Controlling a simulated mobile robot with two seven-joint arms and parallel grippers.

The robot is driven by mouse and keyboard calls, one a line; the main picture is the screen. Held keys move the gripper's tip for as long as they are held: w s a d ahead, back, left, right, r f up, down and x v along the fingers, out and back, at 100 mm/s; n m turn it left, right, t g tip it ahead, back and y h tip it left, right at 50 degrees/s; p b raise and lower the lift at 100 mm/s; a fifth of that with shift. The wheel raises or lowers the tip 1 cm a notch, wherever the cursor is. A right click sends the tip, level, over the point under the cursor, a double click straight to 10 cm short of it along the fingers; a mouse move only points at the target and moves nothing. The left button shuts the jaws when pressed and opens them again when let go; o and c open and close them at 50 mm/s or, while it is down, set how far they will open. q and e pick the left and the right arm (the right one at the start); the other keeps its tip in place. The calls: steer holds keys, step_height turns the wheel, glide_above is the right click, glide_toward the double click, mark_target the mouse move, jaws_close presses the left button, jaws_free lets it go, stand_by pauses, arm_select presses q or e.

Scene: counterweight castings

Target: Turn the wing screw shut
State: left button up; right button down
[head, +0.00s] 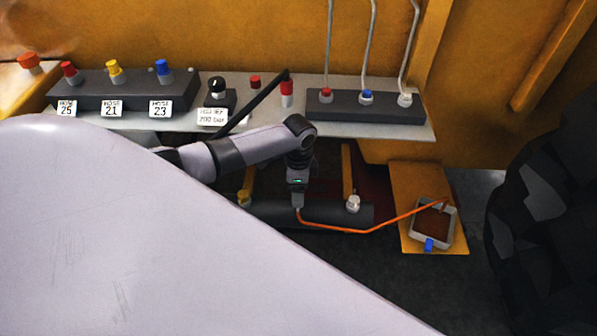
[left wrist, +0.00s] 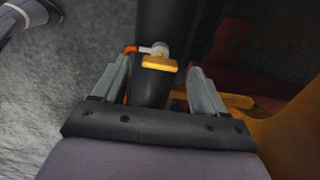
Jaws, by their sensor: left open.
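In the left wrist view, a yellow wing-like bar (left wrist: 159,63), which looks like the wing screw, sits on a small silver fitting (left wrist: 158,48) on a dark cylinder (left wrist: 152,92). My left gripper (left wrist: 160,80) is open, with one finger on each side of the cylinder and the yellow bar between and just beyond the fingertips. I cannot tell whether they touch. In the head view my left gripper (head: 297,203) points down over the dark cylinder (head: 328,213) and hides the screw. An orange hose (head: 365,232) runs from there. My right gripper is not in view.
The hose ends at a square pan (head: 418,233) on an orange plate (head: 402,190). Behind is a grey shelf (head: 215,130) with capped ports and a black lever (head: 255,105) close behind my arm.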

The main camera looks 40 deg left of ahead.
arm_select(q)
step_height(320, 180, up, 6)
steer(key=shift+f, duration=0.15)
stand_by(0.6)
steer(key=s+d+f+n+t+h, duration=0.2)
steer(key=s+d+f, duration=0.2)
steer(key=d, duration=0.2)
steer(key=s+d+f+n+t+h, duration=0.1)
steer(key=s+d+f+t, duration=0.25)
steer(key=d+f, duration=0.2)
steer(key=s+a+r+n+t, duration=0.1)
steer(key=s+r+n+t, duration=0.1)
steer(key=s, duration=0.3)
steer(key=s+r+n+t, duration=0.2)
steer(key=s+n+t, duration=0.1)
steer(key=s, duration=0.3)
steer(key=shift+s+a+r+n+y, duration=0.15)
steer(key=shift+a+r+n+y, duration=0.25)
steer(key=shift+n, duration=0.2)
